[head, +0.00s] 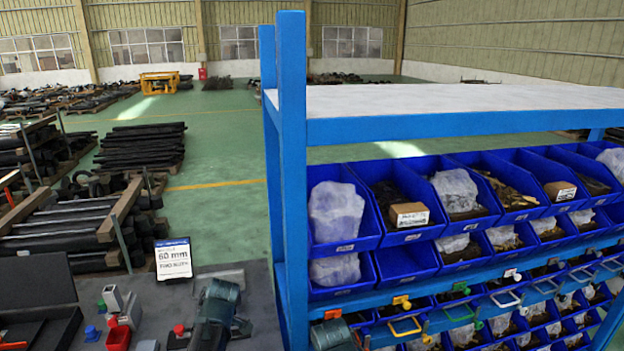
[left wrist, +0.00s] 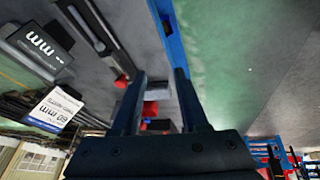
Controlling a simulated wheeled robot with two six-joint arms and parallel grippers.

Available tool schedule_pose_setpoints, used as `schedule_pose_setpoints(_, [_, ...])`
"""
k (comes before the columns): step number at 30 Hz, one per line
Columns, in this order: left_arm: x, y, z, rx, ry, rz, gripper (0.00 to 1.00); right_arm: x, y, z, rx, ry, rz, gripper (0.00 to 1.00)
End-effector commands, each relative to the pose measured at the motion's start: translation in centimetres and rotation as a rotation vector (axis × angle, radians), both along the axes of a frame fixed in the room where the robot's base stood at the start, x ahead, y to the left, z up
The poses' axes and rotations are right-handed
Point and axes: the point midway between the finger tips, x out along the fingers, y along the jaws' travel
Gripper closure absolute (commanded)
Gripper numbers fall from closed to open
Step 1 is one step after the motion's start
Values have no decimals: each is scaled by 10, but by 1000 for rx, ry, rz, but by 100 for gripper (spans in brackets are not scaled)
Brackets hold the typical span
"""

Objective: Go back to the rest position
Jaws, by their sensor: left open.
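My left gripper (left wrist: 158,76) shows in the left wrist view, with its two dark fingers spread apart. No held object shows between them. Red items (left wrist: 150,108) and a grey surface lie beyond the fingers; whether any is touched cannot be told.
A blue rack (head: 291,180) with blue bins (head: 343,243) stands on the right. Green floor (head: 226,140) is open behind.

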Motion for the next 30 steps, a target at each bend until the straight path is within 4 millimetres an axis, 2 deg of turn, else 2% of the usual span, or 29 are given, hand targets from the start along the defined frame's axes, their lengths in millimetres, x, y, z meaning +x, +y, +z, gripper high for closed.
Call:
schedule_pose_setpoints(5, [-12, -29, -7, -12, 79, -189, 56, 0, 0, -4, 0, 0, 0, 50])
schedule_pose_setpoints(11, [-32, -74, -16, -30, 203, -510, 56, 0, 0, -9, 0, 0, 0, 50])
schedule_pose_setpoints(14, [-51, -106, -22, -44, 287, -754, 56, 0, 0, -12, 0, 0, 0, 50])
schedule_pose_setpoints(18, [-83, -154, -31, -64, 412, -1166, 56, 0, 0, -18, 0, 0, 0, 50])
schedule_pose_setpoints(21, [-105, -180, -36, -75, 479, -1424, 56, 0, 0, -21, 0, 0, -1, 50])
schedule_pose_setpoints(25, [-126, -203, -39, -84, 538, -1676, 56, 0, 0, -23, 0, 0, -1, 50])
schedule_pose_setpoints(30, [-139, -217, -41, -90, 570, -1840, 56, 0, 0, -24, 0, 0, -1, 50])
